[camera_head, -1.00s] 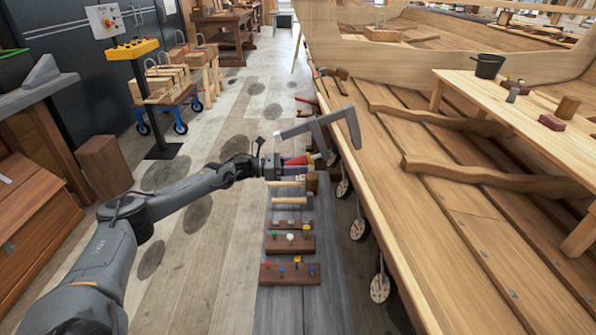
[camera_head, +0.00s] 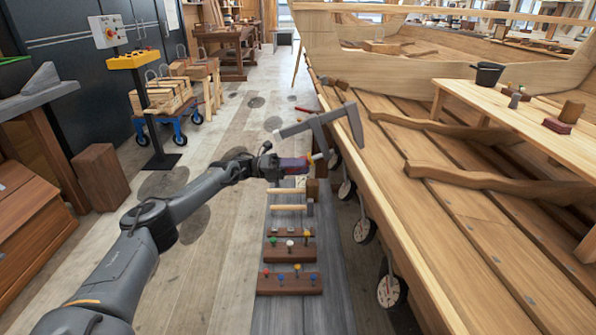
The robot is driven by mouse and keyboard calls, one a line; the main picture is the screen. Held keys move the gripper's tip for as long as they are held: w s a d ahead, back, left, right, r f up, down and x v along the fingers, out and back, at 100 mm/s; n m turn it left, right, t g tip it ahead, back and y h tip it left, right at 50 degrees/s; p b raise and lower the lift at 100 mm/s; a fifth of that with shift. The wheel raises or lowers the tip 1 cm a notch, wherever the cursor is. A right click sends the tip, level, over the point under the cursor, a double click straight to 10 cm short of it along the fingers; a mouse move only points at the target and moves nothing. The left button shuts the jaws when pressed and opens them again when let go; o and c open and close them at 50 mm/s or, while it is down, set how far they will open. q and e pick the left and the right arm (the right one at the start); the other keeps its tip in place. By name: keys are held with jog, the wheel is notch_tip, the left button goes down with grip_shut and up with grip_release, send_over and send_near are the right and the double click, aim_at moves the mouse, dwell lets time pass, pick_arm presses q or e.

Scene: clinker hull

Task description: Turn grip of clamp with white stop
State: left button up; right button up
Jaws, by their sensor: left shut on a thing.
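A grey metal clamp (camera_head: 320,123) stands out above the far end of the narrow bench, close to the hull's edge. Its long bar slants and one arm hangs down on the right. My left gripper (camera_head: 294,167) is just below the bar, shut around a small reddish-purple part that looks like the clamp's grip. The fingers and the dark wrist hide much of that part. A small pale spot (camera_head: 317,157) at its right end may be the white stop; it is too small to be sure. My right gripper is not in view.
The narrow grey bench (camera_head: 300,314) below holds wooden mallets (camera_head: 288,208) and dark blocks with coloured pegs (camera_head: 290,284). The planked wooden hull (camera_head: 440,210) fills the right side, with wheels (camera_head: 388,291) along its edge. Open floor lies left of the bench.

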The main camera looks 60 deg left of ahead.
pick_arm(q)
jog(key=n+h+b, duration=0.2)
jog(key=n, duration=0.2)
jog(key=shift+s, duration=0.1)
jog(key=n, duration=0.2)
jog(key=n+t+h+b, duration=0.1)
jog(key=shift+r+n, duration=0.25)
jog(key=shift+n, duration=0.15)
jog(key=n, duration=0.2)
jog(key=n+t, duration=0.1)
jog(key=shift+r+n+h+p, duration=0.2)
jog(key=shift+n+h+p, duration=0.1)
jog(key=shift+n+p, duration=0.1)
jog(key=shift+a+r+n+t+p, duration=0.15)
jog(key=shift+n+t+p, duration=0.8)
jog(key=shift+n, duration=1.15)
jog(key=shift+n, duration=0.3)
jog(key=o, duration=1)
